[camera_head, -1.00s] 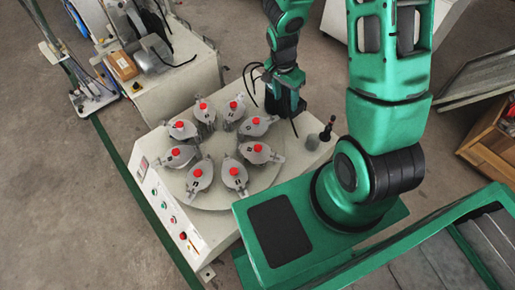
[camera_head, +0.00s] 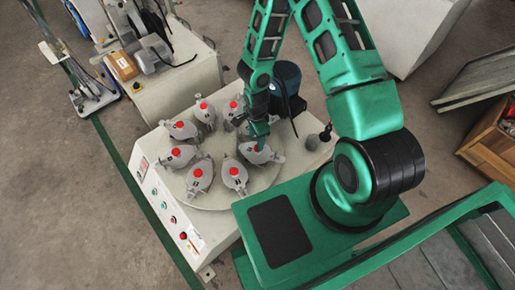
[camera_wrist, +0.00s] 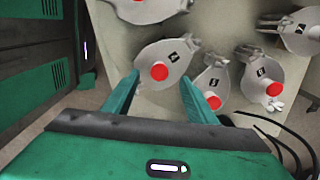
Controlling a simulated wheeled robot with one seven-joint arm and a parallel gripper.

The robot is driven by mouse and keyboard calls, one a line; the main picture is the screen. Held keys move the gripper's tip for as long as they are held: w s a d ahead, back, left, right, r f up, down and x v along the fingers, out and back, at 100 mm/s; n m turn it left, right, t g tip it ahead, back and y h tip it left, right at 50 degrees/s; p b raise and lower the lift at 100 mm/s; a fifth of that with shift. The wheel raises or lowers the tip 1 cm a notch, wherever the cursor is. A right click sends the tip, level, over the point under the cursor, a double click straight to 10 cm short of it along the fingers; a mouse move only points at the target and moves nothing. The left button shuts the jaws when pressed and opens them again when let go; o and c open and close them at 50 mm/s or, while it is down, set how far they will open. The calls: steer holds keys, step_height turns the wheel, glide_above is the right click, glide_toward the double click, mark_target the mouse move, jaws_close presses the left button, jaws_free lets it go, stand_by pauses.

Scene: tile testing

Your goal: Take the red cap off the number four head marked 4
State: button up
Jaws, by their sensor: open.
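In the wrist view, a grey head (camera_wrist: 150,55) with a round red cap (camera_wrist: 159,73) lies ahead, the cap between the lines of my two fingers. Its dark number label (camera_wrist: 174,56) is too small to read surely, so I cannot tell whether it says 4. My gripper (camera_wrist: 160,80) is open and empty, with a fingertip to either side of the cap; contact cannot be told. In the head view, my gripper (camera_head: 261,142) is over a head (camera_head: 269,157) on the right of the round table (camera_head: 214,170), partly hiding its cap.
Several similar red-capped heads ring the table; one head (camera_wrist: 213,78) sits close right of the fingers. A control panel (camera_head: 169,208) fronts the machine. A dark bottle (camera_head: 326,132) stands right, a machine with a motor (camera_head: 155,55) back left.

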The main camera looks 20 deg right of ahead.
steer(key=shift+d+f, duration=0.2)
steer(key=shift+f, duration=1.4)
steer(key=shift+d+f, duration=0.15)
steer(key=shift+f, duration=1.4)
steer(key=c, duration=1.1)
